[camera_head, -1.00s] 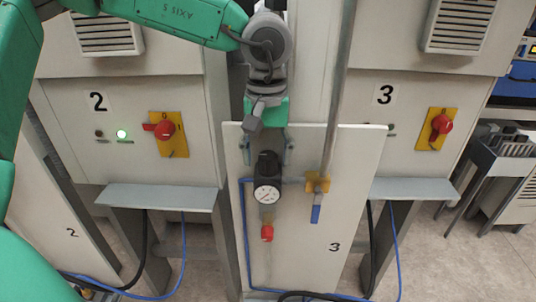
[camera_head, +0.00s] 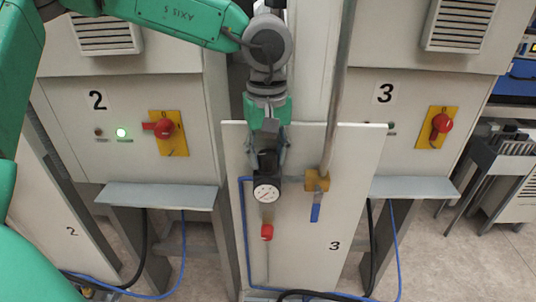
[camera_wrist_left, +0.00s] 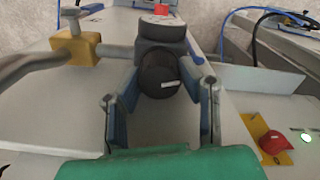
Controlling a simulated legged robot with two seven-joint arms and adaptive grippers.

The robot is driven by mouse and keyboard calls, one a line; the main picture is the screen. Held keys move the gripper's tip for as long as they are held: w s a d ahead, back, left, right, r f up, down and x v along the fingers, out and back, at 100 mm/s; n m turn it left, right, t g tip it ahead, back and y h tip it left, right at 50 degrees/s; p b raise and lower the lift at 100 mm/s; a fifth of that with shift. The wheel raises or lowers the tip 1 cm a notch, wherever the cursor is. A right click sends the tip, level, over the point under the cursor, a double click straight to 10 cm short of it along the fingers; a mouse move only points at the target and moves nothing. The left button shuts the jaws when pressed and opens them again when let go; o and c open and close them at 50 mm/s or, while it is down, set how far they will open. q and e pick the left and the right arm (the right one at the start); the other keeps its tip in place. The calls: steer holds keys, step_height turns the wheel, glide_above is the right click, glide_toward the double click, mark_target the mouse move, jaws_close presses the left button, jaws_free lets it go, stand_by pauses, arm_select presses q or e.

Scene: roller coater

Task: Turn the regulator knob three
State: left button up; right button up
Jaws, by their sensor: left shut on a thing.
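The regulator is on the white panel marked 3 (camera_head: 355,195), with a round white gauge (camera_head: 266,193) on its front. Its black knob (camera_head: 267,161) is on top; in the left wrist view the knob (camera_wrist_left: 160,80) sits between the fingers. My left gripper (camera_head: 268,150) comes down from above and is shut on the knob; its fingertips (camera_wrist_left: 162,90) lie on both sides of it. The gripper hides part of the knob in the head view. My right gripper is not in view.
A red fitting (camera_head: 267,232) is below. Cabinets with red switches (camera_head: 164,128) (camera_head: 441,123) and grey shelves (camera_head: 160,197) flank the panel.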

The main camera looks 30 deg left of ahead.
mark_target(267, 152)
arm_select(q)
steer(key=shift+n, duration=0.6)
steer(key=o, duration=1.1)
steer(key=shift+r, duration=0.1)
step_height(267, 152, up, 12)
steer(key=shift+f, duration=0.1)
